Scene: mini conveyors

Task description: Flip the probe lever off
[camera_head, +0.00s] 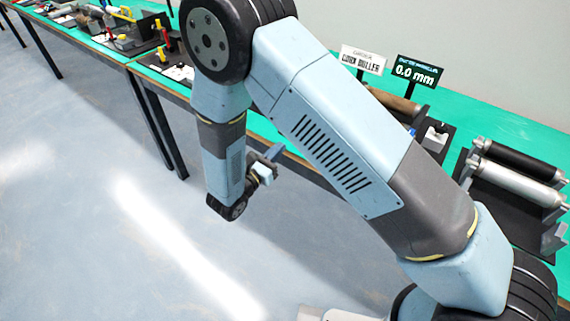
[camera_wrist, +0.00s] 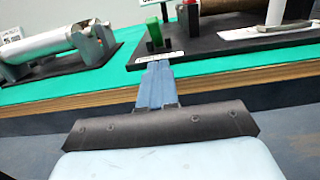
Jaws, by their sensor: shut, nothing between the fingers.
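My gripper (camera_wrist: 156,72) is shut and empty, its blue-grey fingers together in the wrist view. It points at the green-topped table edge and the black station base (camera_wrist: 205,48) beyond it, apart from both. It also shows in the head view (camera_head: 275,153), in front of the table. A small upright green part (camera_wrist: 152,30) stands at the front left of that base, behind a white label plate (camera_wrist: 160,57). I cannot tell for sure which part is the probe lever. In the head view my arm hides much of this station.
A brown roller (camera_wrist: 226,6) and a white flat part (camera_wrist: 262,33) are on the station. A silver roller (camera_wrist: 38,45) is on the neighbouring base at left. A 0.0 mm sign (camera_head: 417,72) and a roller sign (camera_head: 362,59) stand behind. Open floor (camera_head: 90,190) lies before the table.

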